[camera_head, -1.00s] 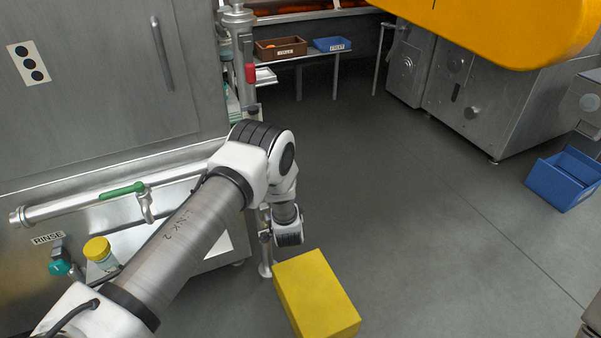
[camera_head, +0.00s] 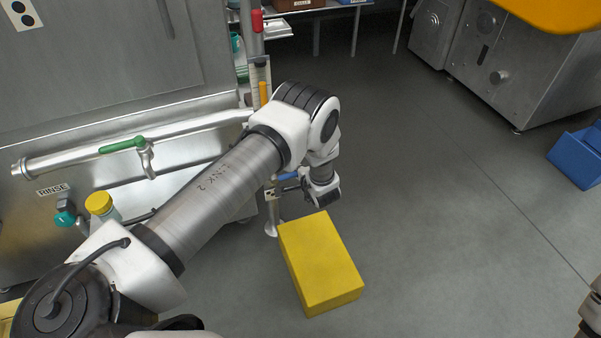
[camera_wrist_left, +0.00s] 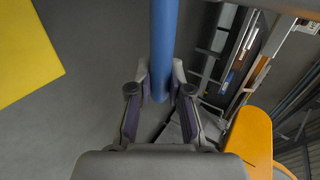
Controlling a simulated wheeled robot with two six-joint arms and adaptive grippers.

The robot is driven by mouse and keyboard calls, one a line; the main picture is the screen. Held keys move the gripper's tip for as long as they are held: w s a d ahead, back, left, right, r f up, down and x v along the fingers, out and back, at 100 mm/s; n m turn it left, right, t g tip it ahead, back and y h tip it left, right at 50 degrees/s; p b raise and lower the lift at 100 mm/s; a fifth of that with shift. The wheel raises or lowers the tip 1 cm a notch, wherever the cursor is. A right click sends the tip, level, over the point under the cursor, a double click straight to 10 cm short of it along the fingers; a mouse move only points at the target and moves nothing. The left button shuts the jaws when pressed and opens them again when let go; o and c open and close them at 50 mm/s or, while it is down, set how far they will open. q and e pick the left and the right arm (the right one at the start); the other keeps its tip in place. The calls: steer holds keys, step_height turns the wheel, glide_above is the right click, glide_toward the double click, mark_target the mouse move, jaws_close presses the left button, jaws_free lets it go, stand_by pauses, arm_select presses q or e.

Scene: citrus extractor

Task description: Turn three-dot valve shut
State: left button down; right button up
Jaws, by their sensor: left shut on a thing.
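My left gripper (camera_wrist_left: 160,88) is shut around a blue bar-shaped handle (camera_wrist_left: 163,40) in the left wrist view. In the head view a bit of the blue handle (camera_head: 288,176) shows beside my left wrist, low by the machine's right corner. My wrist hides the fingers and most of the handle there. A small black-and-white plate (camera_head: 271,193) sits close to it, too small to read. A white plate with black dots (camera_head: 20,12) is on the steel panel, cut by the picture's top edge.
A yellow box (camera_head: 322,265) stands on the floor close to my left wrist. A green lever (camera_head: 122,145) is on the steel pipe. A teal knob (camera_head: 64,219) and a yellow-capped jar (camera_head: 100,203) are near the RINSE label. The floor at right is mostly open.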

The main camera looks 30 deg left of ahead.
stand_by(0.3)
arm_select(q)
steer(key=c, duration=1.1)
jaws_free()
steer(key=v, duration=1.2)
steer(key=shift+s+f, duration=0.1)
